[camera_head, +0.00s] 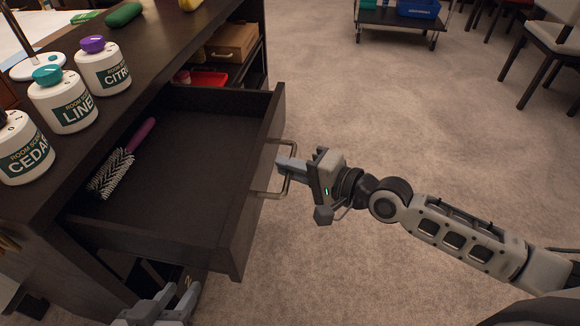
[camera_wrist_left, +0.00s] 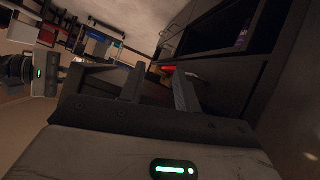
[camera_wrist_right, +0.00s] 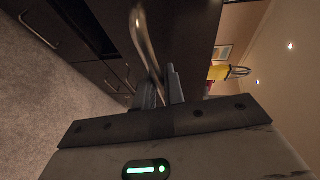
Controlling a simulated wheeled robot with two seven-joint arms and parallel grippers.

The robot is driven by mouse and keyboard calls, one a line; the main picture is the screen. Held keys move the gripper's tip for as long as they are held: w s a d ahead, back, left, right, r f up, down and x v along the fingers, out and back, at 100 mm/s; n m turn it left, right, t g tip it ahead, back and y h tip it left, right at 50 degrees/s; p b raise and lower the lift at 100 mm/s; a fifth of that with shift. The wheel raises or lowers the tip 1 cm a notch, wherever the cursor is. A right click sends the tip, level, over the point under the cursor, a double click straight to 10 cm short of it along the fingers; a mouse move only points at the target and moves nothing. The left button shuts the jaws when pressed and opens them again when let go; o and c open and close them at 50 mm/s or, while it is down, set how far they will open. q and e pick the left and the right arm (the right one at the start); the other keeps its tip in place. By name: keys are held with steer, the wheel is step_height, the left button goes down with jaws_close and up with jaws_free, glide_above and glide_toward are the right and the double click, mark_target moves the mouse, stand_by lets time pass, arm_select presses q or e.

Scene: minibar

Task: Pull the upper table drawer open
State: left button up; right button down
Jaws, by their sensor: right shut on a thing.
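The upper table drawer (camera_head: 225,215) stands pulled well out from the dark table (camera_head: 150,75), so its inside shows. A hairbrush (camera_head: 115,170) with a purple handle lies in it. My right gripper (camera_head: 288,165) is shut on the drawer's metal handle (camera_head: 262,193) at the drawer front. In the right wrist view the handle (camera_wrist_right: 146,42) runs between the fingers (camera_wrist_right: 162,88). My left gripper (camera_head: 178,296) is low at the bottom edge, below the drawer's near side, and touches nothing that I can see. In the left wrist view its fingers (camera_wrist_left: 146,88) are apart and empty.
Three scent bottles (camera_head: 63,100) stand on the tabletop, with a green object (camera_head: 124,14) behind them. Beyond the drawer, a shelf holds a red tray (camera_head: 208,79) and a wooden box (camera_head: 231,42). The carpet (camera_head: 400,120) to the right is clear up to a cart and chairs.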

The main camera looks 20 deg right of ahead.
arm_select(q)
steer(key=shift+r, duration=0.1)
arm_select(e)
steer(key=c, duration=1.5)
jaws_free()
arm_select(q)
steer(key=shift+w, duration=0.1)
steer(key=s+a+g+p, duration=0.1)
steer(key=p, duration=0.2)
steer(key=shift+a+y+p, duration=0.15)
steer(key=shift+y+p, duration=0.25)
arm_select(e)
steer(key=v, duration=1.6)
